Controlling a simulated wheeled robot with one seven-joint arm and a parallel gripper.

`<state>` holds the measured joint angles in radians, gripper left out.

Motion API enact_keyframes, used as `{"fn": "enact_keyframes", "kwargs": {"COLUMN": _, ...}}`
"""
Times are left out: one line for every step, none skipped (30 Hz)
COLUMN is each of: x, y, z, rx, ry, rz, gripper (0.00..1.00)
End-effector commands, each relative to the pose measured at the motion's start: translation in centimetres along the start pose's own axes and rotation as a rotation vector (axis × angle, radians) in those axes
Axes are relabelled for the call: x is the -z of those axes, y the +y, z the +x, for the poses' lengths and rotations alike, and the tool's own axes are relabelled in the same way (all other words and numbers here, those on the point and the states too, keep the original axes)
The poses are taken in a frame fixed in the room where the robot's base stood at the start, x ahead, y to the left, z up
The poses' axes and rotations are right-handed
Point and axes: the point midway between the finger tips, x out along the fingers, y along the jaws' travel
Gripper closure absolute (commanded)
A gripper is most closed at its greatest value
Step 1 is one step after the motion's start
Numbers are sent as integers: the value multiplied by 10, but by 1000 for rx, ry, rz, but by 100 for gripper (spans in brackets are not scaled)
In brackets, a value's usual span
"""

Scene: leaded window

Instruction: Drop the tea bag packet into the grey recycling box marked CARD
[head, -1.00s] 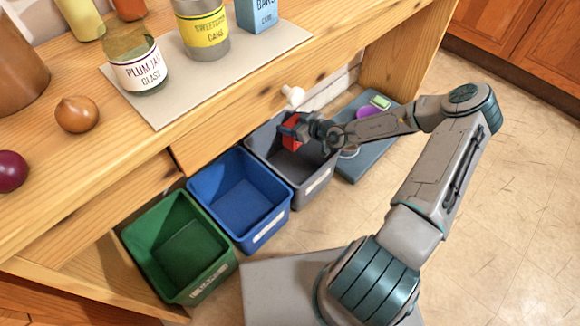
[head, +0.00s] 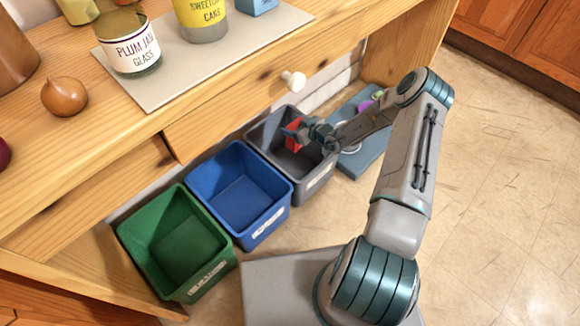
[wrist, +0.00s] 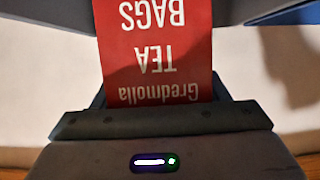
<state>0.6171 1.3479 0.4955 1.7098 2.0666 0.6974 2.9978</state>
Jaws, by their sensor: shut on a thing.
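The red tea bag packet (head: 293,135) is in my gripper (head: 299,131), over the opening of the grey box (head: 305,189). In the wrist view the packet (wrist: 155,50) shows white lettering, "Gredmolla TEA BAGS", upside down. My gripper (wrist: 155,120) is shut on it. From the head view I cannot tell how far the packet is above the box floor. A white label is on the grey box's front, too small to read. The packet's far end is cut off in the wrist view.
A blue box (head: 262,228) and a green box (head: 150,240) stand left of the grey one. The wooden worktop with a white drawer knob (head: 293,80) overhangs behind. A blue-grey tray (head: 366,160) lies to the right. The floor at right is clear.

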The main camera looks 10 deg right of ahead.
Motion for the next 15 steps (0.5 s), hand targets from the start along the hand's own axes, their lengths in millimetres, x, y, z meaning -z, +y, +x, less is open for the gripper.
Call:
{"fn": "enact_keyframes", "kwargs": {"x": -10, "y": 0, "z": 4, "rx": 0, "ry": 0, "rz": -1, "gripper": 54}}
{"fn": "enact_keyframes", "kwargs": {"x": -12, "y": 0, "z": 5, "rx": 0, "ry": 0, "rz": -2, "gripper": 54}}
{"fn": "enact_keyframes", "kwargs": {"x": -14, "y": 0, "z": 6, "rx": -1, "ry": 0, "rz": -2, "gripper": 54}}
{"fn": "enact_keyframes", "kwargs": {"x": -15, "y": 0, "z": 6, "rx": -1, "ry": 0, "rz": -2, "gripper": 54}}
{"fn": "enact_keyframes", "kwargs": {"x": -16, "y": 1, "z": 6, "rx": -1, "ry": 0, "rz": -2, "gripper": 54}}
{"fn": "enact_keyframes", "kwargs": {"x": -17, "y": 1, "z": 7, "rx": -1, "ry": 0, "rz": -1, "gripper": 54}}
{"fn": "enact_keyframes", "kwargs": {"x": -17, "y": 1, "z": 7, "rx": -1, "ry": 0, "rz": -1, "gripper": 54}}
{"fn": "enact_keyframes", "kwargs": {"x": -17, "y": 1, "z": 7, "rx": -1, "ry": 0, "rz": -1, "gripper": 54}}
{"fn": "enact_keyframes", "kwargs": {"x": -17, "y": 1, "z": 7, "rx": -1, "ry": 0, "rz": -1, "gripper": 54}}
{"fn": "enact_keyframes", "kwargs": {"x": -16, "y": 1, "z": 6, "rx": -1, "ry": 0, "rz": -1, "gripper": 54}}
{"fn": "enact_keyframes", "kwargs": {"x": -16, "y": 1, "z": 6, "rx": -1, "ry": 0, "rz": -1, "gripper": 54}}
{"fn": "enact_keyframes", "kwargs": {"x": -16, "y": 1, "z": 6, "rx": -1, "ry": 0, "rz": -1, "gripper": 54}}
{"fn": "enact_keyframes", "kwargs": {"x": -16, "y": 1, "z": 6, "rx": -1, "ry": 0, "rz": -1, "gripper": 54}}
{"fn": "enact_keyframes", "kwargs": {"x": -16, "y": 1, "z": 6, "rx": -1, "ry": 0, "rz": -1, "gripper": 54}}
{"fn": "enact_keyframes", "kwargs": {"x": -16, "y": 0, "z": 6, "rx": -1, "ry": 0, "rz": -1, "gripper": 24}}
